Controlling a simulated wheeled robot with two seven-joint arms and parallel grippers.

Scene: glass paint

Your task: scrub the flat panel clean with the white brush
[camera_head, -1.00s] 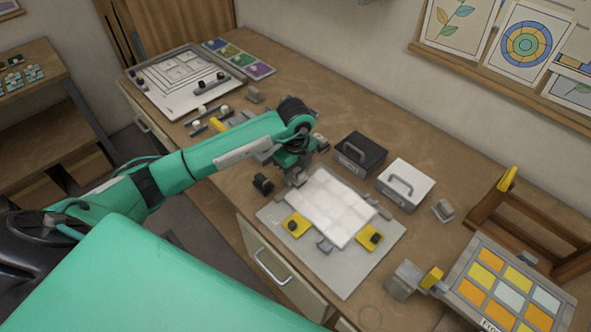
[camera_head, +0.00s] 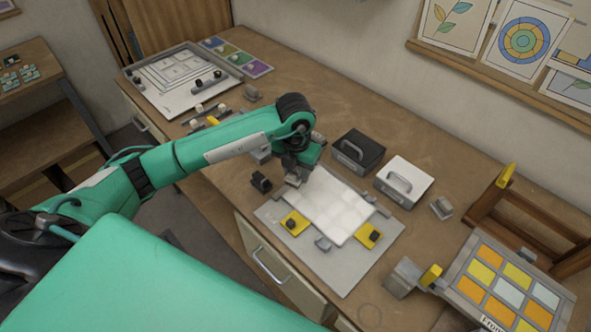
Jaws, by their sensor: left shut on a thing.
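The flat panel (camera_head: 335,212) is a pale, whitish sheet with a faint grid of squares. It lies on a grey board (camera_head: 347,281) near the table's front edge. My left gripper (camera_head: 295,178) points down at the panel's upper left corner and is shut on a small pale block, which looks like the white brush (camera_head: 292,181). The fingers and wrist hide most of it. I cannot tell whether it touches the panel. Yellow clamps with dark knobs hold the left (camera_head: 294,223) and lower right (camera_head: 369,236) sides of the panel. My right gripper is not in view.
A black box (camera_head: 358,152) and a white box (camera_head: 404,182), both with handles, stand behind the panel. A framed orange and yellow glass panel (camera_head: 507,285) and a wooden rack (camera_head: 530,220) are at right. A drawing board (camera_head: 180,80) lies at the far left.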

